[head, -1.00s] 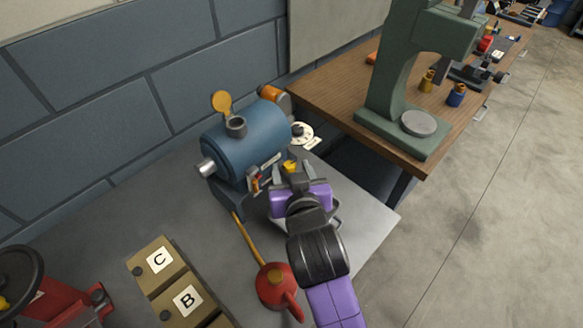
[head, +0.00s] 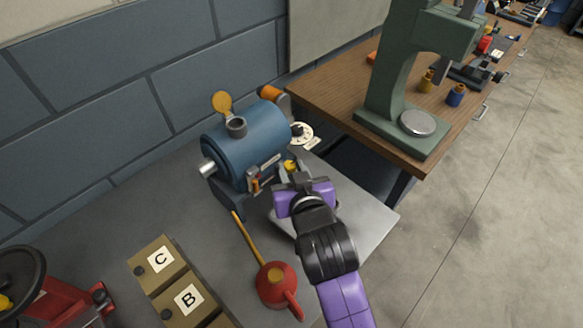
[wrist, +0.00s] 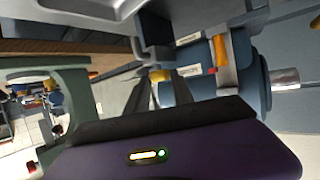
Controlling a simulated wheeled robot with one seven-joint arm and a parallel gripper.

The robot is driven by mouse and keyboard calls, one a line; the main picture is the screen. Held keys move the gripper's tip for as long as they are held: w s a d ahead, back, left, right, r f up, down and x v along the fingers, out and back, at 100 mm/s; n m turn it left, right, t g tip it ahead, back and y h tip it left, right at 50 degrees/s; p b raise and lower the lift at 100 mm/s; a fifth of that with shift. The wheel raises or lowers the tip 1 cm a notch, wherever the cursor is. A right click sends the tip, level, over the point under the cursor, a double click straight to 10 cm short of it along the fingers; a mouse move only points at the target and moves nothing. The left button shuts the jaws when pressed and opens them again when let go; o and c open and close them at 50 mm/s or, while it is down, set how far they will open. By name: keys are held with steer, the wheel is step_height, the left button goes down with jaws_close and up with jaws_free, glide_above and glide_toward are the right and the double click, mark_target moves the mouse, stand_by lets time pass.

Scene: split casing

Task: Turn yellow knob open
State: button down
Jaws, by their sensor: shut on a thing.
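The yellow knob (head: 290,165) is on the front of the blue cylindrical casing (head: 246,142), at its right end. It also shows in the wrist view (wrist: 160,76), between the fingertips. My gripper (head: 287,172) reaches the knob from the front right, and its fingers (wrist: 160,82) are shut on it. The fingers partly cover the knob, so its exact turn angle cannot be told. An orange-handled lever (head: 254,182) sits on the casing front left of the knob; its orange part shows in the wrist view (wrist: 220,50).
A red oil can (head: 276,286) with a long spout stands in front of the casing. Boxes marked C (head: 160,260) and B (head: 188,298) are at the lower left. A dial (head: 301,132) lies behind the knob. A green press (head: 400,90) stands on the wooden bench.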

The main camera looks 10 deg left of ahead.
mark_target(295, 163)
steer(key=shift+w+d+r+n+g+y+p, duration=0.15)
steer(key=shift+n+g+y+p, duration=0.1)
steer(key=shift+n+y, duration=0.25)
steer(key=shift+d+f+n+g+y+p, duration=0.1)
steer(key=shift+d+n+g+y+p, duration=0.1)
steer(key=shift+n+y, duration=0.25)
steer(key=shift+w+d+n+g+y+b, duration=0.15)
steer(key=shift+n+g+y+b, duration=0.15)
steer(key=shift+n+g+y, duration=0.5)
steer(key=n+b, duration=0.1)
steer(key=g+y, duration=0.1)
steer(key=n+y+b, duration=0.1)
steer(key=shift+w+d+f+n+g+y+b, duration=0.2)
steer(key=shift+w+f+n+g+y+b, duration=0.05)
steer(key=shift+n+b, duration=0.1)
steer(key=n+g+b, duration=0.4)
steer(key=b, duration=0.1)
steer(key=w+n+g+y+b, duration=0.1)
steer(key=n+g+b, duration=0.3)
steer(key=g+b, duration=0.1)
steer(key=w+n+g+y+b, duration=0.1)
steer(key=n+g+b, duration=0.3)
steer(key=b, duration=0.2)
steer(key=shift+r+g, duration=0.1)
steer(key=shift+g, duration=0.2)
